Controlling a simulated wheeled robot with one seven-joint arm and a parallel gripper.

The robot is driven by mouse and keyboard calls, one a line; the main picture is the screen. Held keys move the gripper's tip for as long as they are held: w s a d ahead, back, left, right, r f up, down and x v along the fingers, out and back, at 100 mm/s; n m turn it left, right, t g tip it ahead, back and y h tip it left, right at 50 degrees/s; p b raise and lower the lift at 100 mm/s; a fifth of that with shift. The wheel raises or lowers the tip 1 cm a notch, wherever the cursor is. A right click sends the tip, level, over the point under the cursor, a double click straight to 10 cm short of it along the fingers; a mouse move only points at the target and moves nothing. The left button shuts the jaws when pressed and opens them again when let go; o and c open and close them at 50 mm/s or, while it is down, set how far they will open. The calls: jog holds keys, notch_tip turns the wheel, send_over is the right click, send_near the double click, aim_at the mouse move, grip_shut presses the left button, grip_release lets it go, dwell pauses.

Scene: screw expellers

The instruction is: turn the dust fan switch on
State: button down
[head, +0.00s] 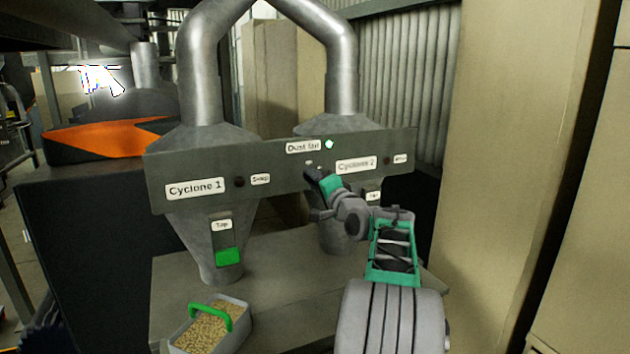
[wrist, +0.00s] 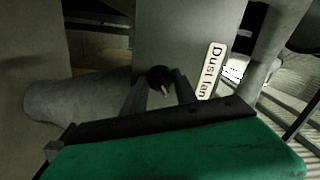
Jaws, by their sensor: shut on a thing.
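The dust fan switch is a small black knob (wrist: 158,75) with a pale pointer, beside the "Dust fan" label (wrist: 210,70) in the wrist view. My gripper (wrist: 161,88) is shut on this knob, one finger on each side. In the head view my gripper (head: 314,177) reaches the grey panel (head: 215,165) just below the "Dust fan" label (head: 303,147) and hides most of the knob. A small lamp (head: 329,144) right of the label shows bright pale green.
The panel also carries Cyclone 1 (head: 195,188) and Cyclone 2 (head: 355,165) labels with small dark knobs. Below, a green-handled bin (head: 236,329) of pellets stands on the bench. A tall beige cabinet (head: 515,130) is at right.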

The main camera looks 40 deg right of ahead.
jog(key=shift+m, duration=0.4)
jog(key=c, duration=1)
grip_release()
jog(key=shift+o, duration=0.2)
jog(key=b+v, duration=0.2)
jog(key=v, duration=0.5)
jog(key=shift+s, duration=0.4)
jog(key=shift+a, duration=0.15)
